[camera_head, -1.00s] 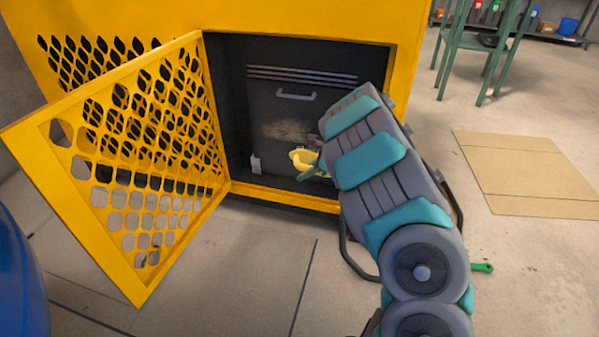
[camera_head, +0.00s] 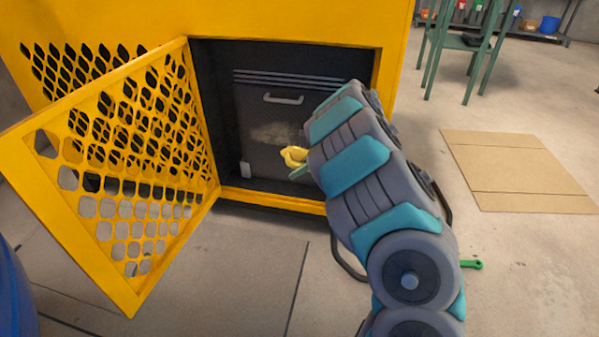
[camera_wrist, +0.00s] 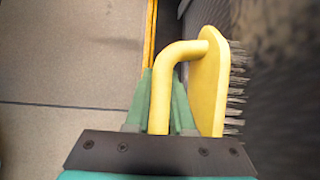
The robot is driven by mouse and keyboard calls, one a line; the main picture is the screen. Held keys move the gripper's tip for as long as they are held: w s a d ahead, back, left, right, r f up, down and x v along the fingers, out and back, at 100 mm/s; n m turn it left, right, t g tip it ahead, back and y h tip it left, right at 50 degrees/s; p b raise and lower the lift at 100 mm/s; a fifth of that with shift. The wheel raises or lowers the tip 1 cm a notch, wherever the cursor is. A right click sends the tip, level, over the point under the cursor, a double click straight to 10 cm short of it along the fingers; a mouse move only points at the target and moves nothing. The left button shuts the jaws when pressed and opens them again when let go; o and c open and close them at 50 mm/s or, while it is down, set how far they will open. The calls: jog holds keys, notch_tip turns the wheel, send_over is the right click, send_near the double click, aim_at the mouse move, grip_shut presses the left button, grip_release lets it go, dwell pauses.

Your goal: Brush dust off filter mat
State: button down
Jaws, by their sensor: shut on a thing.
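The dark filter mat (camera_head: 262,108) stands upright inside the open yellow housing, with a pale dust patch (camera_head: 277,134) around its middle. It also shows at the right of the wrist view (camera_wrist: 288,125), close to the bristles. My gripper (camera_wrist: 162,100) is shut on the handle of a yellow brush (camera_wrist: 205,85) with grey bristles. The bristles point right toward the mat; I cannot tell whether they touch it. In the head view the brush (camera_head: 293,156) is just in front of the mat's lower part. My arm hides the mat's right side.
The yellow mesh door (camera_head: 120,180) stands open on the left. The housing's yellow bottom sill (camera_head: 270,198) runs below the opening. A flat cardboard sheet (camera_head: 520,170) and a green-handled item (camera_head: 471,264) lie on the floor at right. A blue rounded object (camera_head: 15,295) is at lower left.

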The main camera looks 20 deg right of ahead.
jog(key=shift+w+a+p, duration=1.45)
jog(key=shift+w+a, duration=4.1)
jog(key=shift+a, duration=1.9)
jog(key=s+d+r+b, duration=0.2)
jog(key=s+d+b, duration=0.1)
jog(key=s+d, duration=0.3)
jog(key=shift+d+r, duration=0.4)
jog(key=shift+d, duration=0.55)
jog(key=shift+s+d+r, duration=0.1)
jog(key=shift+s+d, duration=0.8)
jog(key=shift+d, duration=0.4)
jog(key=shift+s+d+f, duration=0.1)
jog(key=shift+s+d, duration=0.8)
jog(key=shift+d, duration=0.45)
jog(key=shift+s+d+r, duration=0.1)
jog(key=shift+s+d, duration=0.8)
jog(key=shift+d, duration=0.4)
